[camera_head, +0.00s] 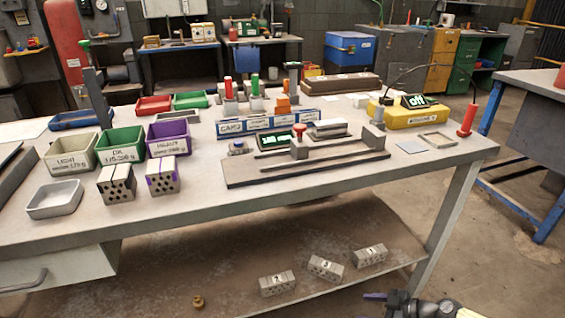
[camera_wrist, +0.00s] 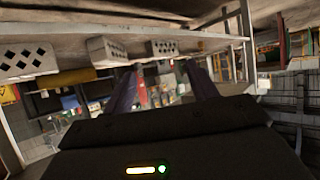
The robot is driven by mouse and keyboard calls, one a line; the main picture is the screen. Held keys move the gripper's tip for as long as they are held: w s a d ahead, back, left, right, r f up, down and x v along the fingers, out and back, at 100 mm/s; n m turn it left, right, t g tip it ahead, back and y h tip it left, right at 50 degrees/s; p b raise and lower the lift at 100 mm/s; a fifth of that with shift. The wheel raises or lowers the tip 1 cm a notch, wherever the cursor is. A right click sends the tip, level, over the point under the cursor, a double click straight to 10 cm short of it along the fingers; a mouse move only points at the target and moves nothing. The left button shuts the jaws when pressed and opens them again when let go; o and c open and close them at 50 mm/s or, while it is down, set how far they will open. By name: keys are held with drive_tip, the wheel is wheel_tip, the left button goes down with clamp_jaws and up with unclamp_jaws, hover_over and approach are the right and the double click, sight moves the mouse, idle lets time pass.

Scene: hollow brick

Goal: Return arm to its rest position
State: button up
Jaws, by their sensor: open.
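My gripper (camera_head: 388,297) shows at the bottom edge of the head view, low in front of the bench and right of the bricks on the lower shelf. In the wrist view its two dark fingers stand apart (camera_wrist: 162,85) with nothing held between them. Three grey hollow bricks lie on the lower shelf: brick 2 (camera_head: 277,283), brick 3 (camera_head: 326,268) and brick 1 (camera_head: 370,255). The gripper is apart from them. Bricks also show along the top of the wrist view (camera_wrist: 107,50). Most of my arm is out of view.
The workbench (camera_head: 420,172) carries two more hollow bricks (camera_head: 117,184), a grey tray (camera_head: 55,199), and the light, OK and heavy bins (camera_head: 120,146). A yellow scale (camera_head: 408,114) stands at the right. A bench leg (camera_head: 450,215) is near my gripper. Floor to the right is clear.

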drive_tip(key=s+a+r+m+g+h, duration=0.3)
drive_tip(key=s+a+m+g+h, duration=0.15)
drive_tip(key=s+g+h, duration=0.3)
drive_tip(key=a+r+m+t+h+p, duration=0.1)
drive_tip(key=r+m+p, duration=0.1)
drive_tip(key=r+p, duration=1)
drive_tip(key=s+a+r+m+t+h+p, duration=0.1)
drive_tip(key=a+r+m+t+p, duration=0.1)
drive_tip(key=r+p, duration=1.1)
drive_tip(key=s+a+r+m+t+h+p, duration=0.1)
drive_tip(key=r+m+p, duration=0.3)
drive_tip(key=r+p, duration=0.9)
wheel_tip(320, 180, up, 18)
drive_tip(key=shift+a+f, duration=0.1)
drive_tip(key=shift+a, duration=0.35)
drive_tip(key=shift+t, duration=0.25)
